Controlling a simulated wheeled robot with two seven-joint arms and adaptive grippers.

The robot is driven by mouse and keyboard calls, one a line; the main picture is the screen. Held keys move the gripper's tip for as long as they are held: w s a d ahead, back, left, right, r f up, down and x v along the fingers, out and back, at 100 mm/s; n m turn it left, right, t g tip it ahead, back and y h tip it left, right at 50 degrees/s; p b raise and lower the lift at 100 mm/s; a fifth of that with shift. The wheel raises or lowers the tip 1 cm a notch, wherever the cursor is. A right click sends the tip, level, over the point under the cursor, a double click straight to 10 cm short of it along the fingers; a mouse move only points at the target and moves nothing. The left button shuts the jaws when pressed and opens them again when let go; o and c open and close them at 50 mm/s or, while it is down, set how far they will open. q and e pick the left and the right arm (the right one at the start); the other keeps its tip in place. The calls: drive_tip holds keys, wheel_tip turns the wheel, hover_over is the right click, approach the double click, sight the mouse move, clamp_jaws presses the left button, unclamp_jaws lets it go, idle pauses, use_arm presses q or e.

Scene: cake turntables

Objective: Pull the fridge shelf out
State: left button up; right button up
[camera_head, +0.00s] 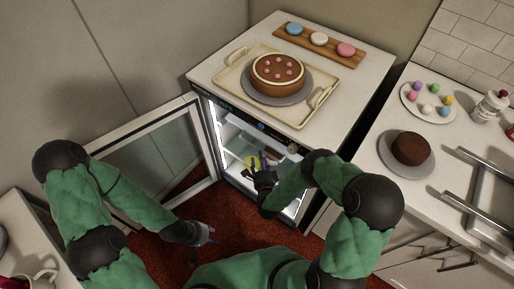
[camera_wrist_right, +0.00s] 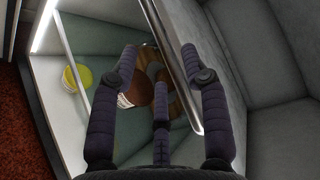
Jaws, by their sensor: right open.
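The small fridge (camera_head: 212,140) stands open under the cake counter, with its glass door (camera_head: 165,165) swung out to the left. Inside, a pale glass shelf (camera_head: 240,147) shows in the head view. In the right wrist view, a shiny metal rail (camera_wrist_right: 176,70), apparently the shelf's front edge, runs between my fingers. My right gripper (camera_head: 262,178) is at the fridge opening. In the wrist view it (camera_wrist_right: 160,62) is open around the rail; contact cannot be told. My left gripper (camera_head: 203,234) hangs over the red floor, fingers apart and empty.
A yellow item (camera_wrist_right: 75,78) and a brown container (camera_wrist_right: 137,92) are inside the fridge. A tray (camera_head: 232,78) with a cake (camera_head: 278,74) is on top. A counter with a chocolate cake (camera_head: 411,148) stands right. Red floor is free before the fridge.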

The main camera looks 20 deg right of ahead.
sight(257, 148)
drive_tip(key=shift+w+d+f+b, duration=0.1)
drive_tip(key=shift+w+f+b, duration=0.2)
drive_tip(key=shift+w, duration=0.85)
drive_tip(key=shift+w+d+f+b, duration=0.15)
drive_tip(key=shift+w+b, duration=0.3)
drive_tip(key=shift+w, duration=0.75)
drive_tip(key=shift+w+d+f+b, duration=0.1)
drive_tip(key=shift+w+b, duration=0.25)
drive_tip(key=shift+w, duration=0.8)
clamp_jaws()
